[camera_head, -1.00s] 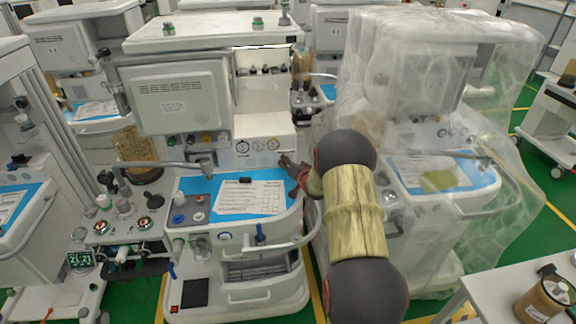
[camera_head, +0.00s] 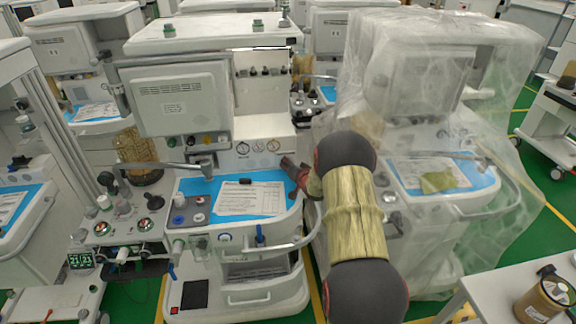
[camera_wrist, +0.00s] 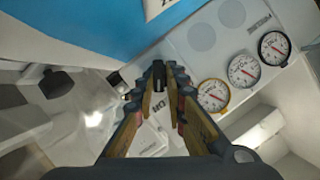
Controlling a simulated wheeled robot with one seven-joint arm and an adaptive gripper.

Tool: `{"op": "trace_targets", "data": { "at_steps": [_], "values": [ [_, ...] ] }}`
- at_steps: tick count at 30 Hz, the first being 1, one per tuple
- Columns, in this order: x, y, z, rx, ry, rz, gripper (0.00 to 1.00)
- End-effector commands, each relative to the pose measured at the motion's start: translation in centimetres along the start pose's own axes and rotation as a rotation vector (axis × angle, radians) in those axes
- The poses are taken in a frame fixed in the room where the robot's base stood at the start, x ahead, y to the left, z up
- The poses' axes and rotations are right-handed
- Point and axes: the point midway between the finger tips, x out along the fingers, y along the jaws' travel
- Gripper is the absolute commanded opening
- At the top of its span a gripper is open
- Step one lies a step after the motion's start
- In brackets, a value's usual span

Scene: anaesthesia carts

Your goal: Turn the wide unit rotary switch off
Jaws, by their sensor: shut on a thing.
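The wide unit (camera_head: 215,140) is the white anaesthesia cart in the middle of the head view, with a row of round gauges on its panel. My gripper (camera_head: 286,163) reaches the right end of that panel, just right of the gauges. In the wrist view my gripper (camera_wrist: 161,76) has its two fingertips close together around a small dark knob, apparently the rotary switch (camera_wrist: 159,72). The fingers hide most of the knob, so its pointer position cannot be read. In the head view the knob is hidden behind my gripper.
Three gauges (camera_wrist: 243,70) sit beside my fingers in the wrist view. A blue work surface with a paper sheet (camera_head: 250,198) lies below the panel. A plastic-covered cart (camera_head: 440,130) stands close on the right. A brown-filled canister (camera_head: 135,150) is at the left.

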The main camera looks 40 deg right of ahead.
Motion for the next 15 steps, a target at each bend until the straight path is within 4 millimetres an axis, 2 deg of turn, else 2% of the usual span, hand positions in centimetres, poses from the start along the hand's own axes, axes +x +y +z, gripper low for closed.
{"op": "trace_targets", "data": {
  "at_steps": [8, 15],
  "values": [
    [0.04, 0.24, 0.10, -0.005, -0.001, 0.008, 0.00],
    [0.09, 0.15, 0.12, -0.079, 0.000, 0.037, 0.00]
  ]
}}
